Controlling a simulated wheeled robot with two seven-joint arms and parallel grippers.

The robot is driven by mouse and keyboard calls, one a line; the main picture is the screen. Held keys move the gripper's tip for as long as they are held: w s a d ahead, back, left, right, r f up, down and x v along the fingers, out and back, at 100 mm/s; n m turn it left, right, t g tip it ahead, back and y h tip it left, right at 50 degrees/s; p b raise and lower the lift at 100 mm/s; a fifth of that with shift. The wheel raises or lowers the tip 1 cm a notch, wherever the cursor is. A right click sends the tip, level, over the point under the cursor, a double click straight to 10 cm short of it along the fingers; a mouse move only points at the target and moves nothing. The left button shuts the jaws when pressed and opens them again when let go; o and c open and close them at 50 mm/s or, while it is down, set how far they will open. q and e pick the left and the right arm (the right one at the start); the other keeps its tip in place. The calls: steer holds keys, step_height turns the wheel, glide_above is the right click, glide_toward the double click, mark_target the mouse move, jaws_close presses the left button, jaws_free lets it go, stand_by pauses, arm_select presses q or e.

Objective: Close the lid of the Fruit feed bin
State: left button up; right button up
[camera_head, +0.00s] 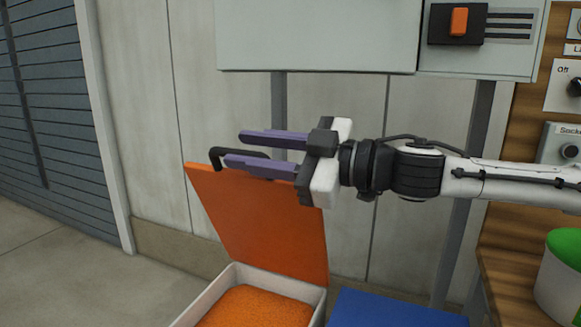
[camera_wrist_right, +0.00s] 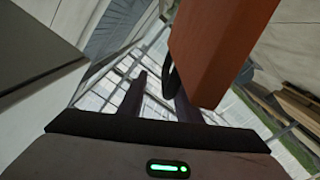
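A pale bin (camera_head: 190,318) with orange granules inside stands at the bottom of the head view. No name shows on it. Its orange lid (camera_head: 265,222) stands up, open, with a black handle (camera_head: 236,151) at its top edge. The lid also fills the upper right of the right wrist view (camera_wrist_right: 212,50). My right gripper (camera_head: 235,148) is at the lid's top edge, its purple fingers apart. In the wrist view the handle (camera_wrist_right: 171,82) shows between the fingers, close to the right one; whether they touch is unclear. My left gripper is out of view.
A blue surface (camera_head: 395,310) lies right of the orange bin. A grey cabinet (camera_head: 315,35) with an orange switch (camera_head: 459,21) hangs above on posts. A wooden bench (camera_head: 500,262) with a green-topped white tub (camera_head: 558,280) stands at right. The floor at left is clear.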

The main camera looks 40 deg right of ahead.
steer(key=b+v, duration=0.3)
steer(key=v, duration=0.6)
steer(key=shift+b, duration=0.4)
steer(key=shift+s+f, duration=0.1)
